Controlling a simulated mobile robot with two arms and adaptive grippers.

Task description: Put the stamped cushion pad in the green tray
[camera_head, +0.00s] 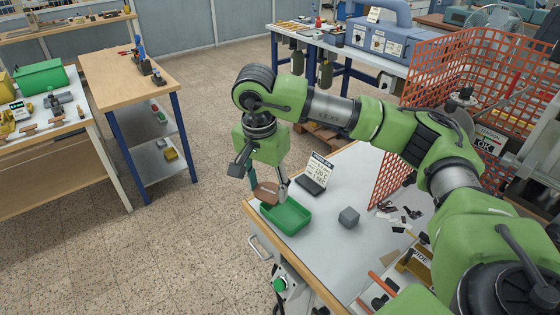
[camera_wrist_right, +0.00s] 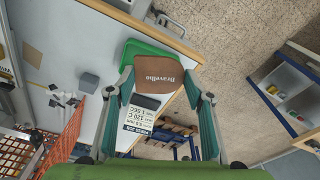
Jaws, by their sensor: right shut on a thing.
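The cushion pad (camera_head: 265,191) is a flat brown piece. The green tray (camera_head: 287,221) stands at the left edge of the white-topped bench. The pad is above and beside the tray's far left rim, and in the right wrist view it covers part of the tray (camera_wrist_right: 131,48). My left gripper is not in view.
A black sign stand (camera_head: 311,183) with a printed card is just behind the tray. A grey cube (camera_head: 349,217) sits to its right, with small scraps (camera_head: 400,214) beyond. An orange mesh guard (camera_head: 400,145) rises on the right. The benchtop (camera_head: 316,241) around the cube is clear.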

